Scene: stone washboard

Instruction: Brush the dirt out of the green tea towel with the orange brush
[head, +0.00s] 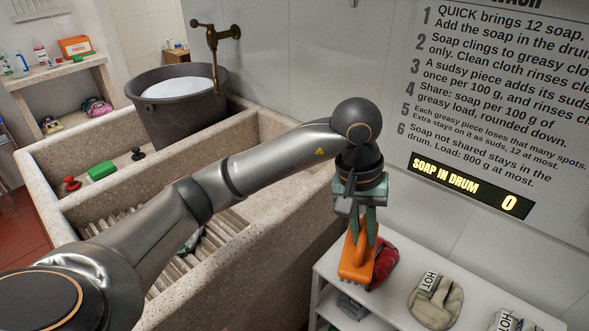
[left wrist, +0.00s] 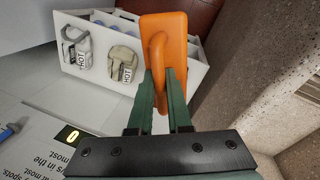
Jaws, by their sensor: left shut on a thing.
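My left gripper (head: 358,222) is shut on the orange brush (head: 355,262) and holds it bristle side down, above or in front of the white shelf unit at the lower right. In the left wrist view the green fingers (left wrist: 160,88) clasp the handle of the orange brush (left wrist: 178,30). A crumpled dark green and white cloth (head: 192,240) lies on the ribbed washboard, mostly hidden by my left arm. I cannot tell for sure that it is the green tea towel, and no dirt on it can be made out. My right gripper is out of view.
The stone trough (head: 290,185) has high walls around the washboard (head: 165,272). A grey tub (head: 150,115) stands under a brass tap (head: 213,50). A green block (head: 102,170) lies on the left ledge. The white shelf unit (head: 325,272) holds a red cloth (head: 383,264) and bags marked HOT (head: 435,302).

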